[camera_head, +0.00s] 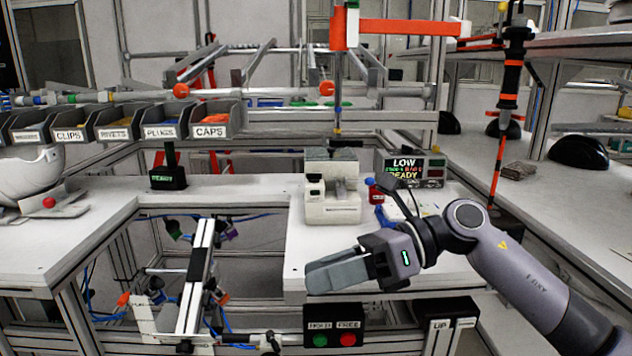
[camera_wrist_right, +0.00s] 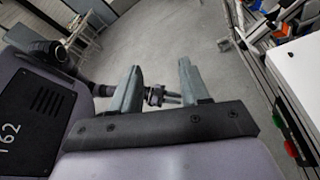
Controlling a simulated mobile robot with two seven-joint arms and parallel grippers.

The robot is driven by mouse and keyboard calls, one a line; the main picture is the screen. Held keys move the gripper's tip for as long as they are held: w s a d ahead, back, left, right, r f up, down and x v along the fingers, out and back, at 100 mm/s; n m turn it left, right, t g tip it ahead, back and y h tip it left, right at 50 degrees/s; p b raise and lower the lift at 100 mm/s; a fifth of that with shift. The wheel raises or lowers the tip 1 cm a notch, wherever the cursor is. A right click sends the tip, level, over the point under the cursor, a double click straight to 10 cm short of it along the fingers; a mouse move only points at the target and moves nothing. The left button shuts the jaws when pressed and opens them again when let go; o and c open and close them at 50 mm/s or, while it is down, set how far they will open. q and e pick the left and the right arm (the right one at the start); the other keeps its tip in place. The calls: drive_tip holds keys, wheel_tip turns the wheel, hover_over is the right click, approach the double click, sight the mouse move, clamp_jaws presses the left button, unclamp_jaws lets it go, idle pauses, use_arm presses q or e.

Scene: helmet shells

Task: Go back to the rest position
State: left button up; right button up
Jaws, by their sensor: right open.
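My right gripper (camera_head: 338,272) reaches in from the right in the head view, in front of the front edge of the white workbench (camera_head: 270,190). In the right wrist view my right gripper (camera_wrist_right: 160,82) has its two fingers apart with nothing between them, and the floor shows beyond. My left gripper does not show in the head view.
A white press-like device (camera_head: 332,195) stands on the bench behind my right gripper. A box with HOLD and FREE buttons (camera_head: 334,326) hangs below it. Labelled bins (camera_head: 210,120) line the left. A white helmet shell (camera_head: 25,175) sits far left.

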drive_tip(key=d+f+n+t+h+p, duration=0.15)
drive_tip(key=d+f+n+t, duration=0.4)
drive_tip(key=n, duration=0.55)
drive_tip(key=s+d+f+n+t+h+p, duration=0.1)
drive_tip(key=d+f+n+t+h, duration=0.15)
drive_tip(key=f+n+t, duration=0.7)
drive_tip(key=d+f+n+t+h+p, duration=0.1)
drive_tip(key=d+f+n+t+h, duration=0.3)
drive_tip(key=n, duration=0.9)
drive_tip(key=s+d+f+m+g+h, duration=0.2)
drive_tip(key=s+f+m, duration=0.3)
drive_tip(key=s+f, duration=0.3)
drive_tip(key=s+d+f+m+g+h+p, duration=0.1)
drive_tip(key=s+d+f+m+g+h, duration=0.1)
drive_tip(key=s+d+f+m+g, duration=0.2)
drive_tip(key=s+f+m, duration=0.1)
drive_tip(key=s+f, duration=0.2)
drive_tip(key=s, duration=0.2)
drive_tip(key=shift+d+f+h, duration=0.3)
drive_tip(key=shift+d+f, duration=0.1)
